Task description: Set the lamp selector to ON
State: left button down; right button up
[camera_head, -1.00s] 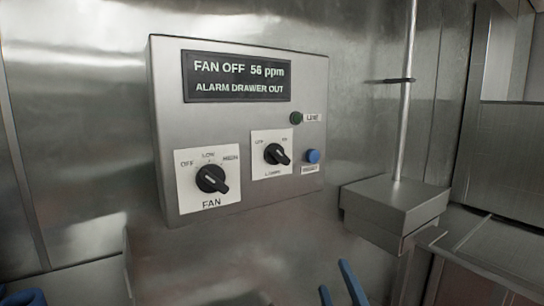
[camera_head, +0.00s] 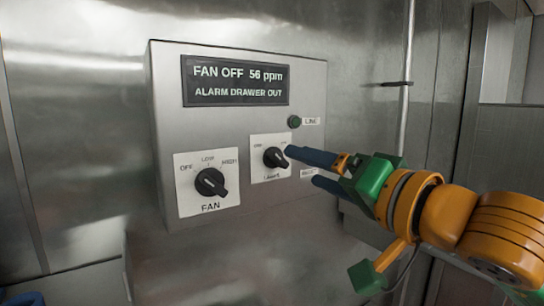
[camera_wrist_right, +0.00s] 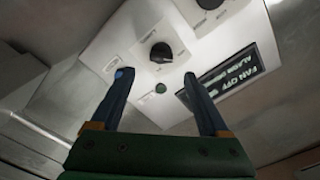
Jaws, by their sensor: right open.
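The lamp selector (camera_head: 275,157) is a small black knob on a white plate, right of the fan knob on the grey control box. Its handle slants towards the lower right; its small position labels are too blurred to read surely. In the right wrist view the selector (camera_wrist_right: 161,53) shows ahead of the fingers. My right gripper (camera_head: 303,166) is open and empty. Its two blue fingers reach in from the right, the upper tip beside the plate's right edge; contact is unclear. A blue piece, probably my left gripper (camera_head: 24,298), barely shows at bottom left.
The control box (camera_head: 240,205) carries a display (camera_head: 235,80) reading FAN OFF 56 ppm, ALARM DRAWER OUT. The fan knob (camera_head: 210,182) sits left of the selector, a green lamp (camera_head: 294,122) above right.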

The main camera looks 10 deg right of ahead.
aim_at(282, 161)
jog(key=p+x, duration=0.2)
jog(key=x, duration=0.3)
jog(key=shift+a, duration=0.15)
jog(key=shift+w+a, duration=0.1)
jog(key=shift+w, duration=0.25)
jog(key=shift+w+a+f, duration=0.1)
jog(key=shift+w+a, duration=0.2)
jog(key=shift+w, duration=0.15)
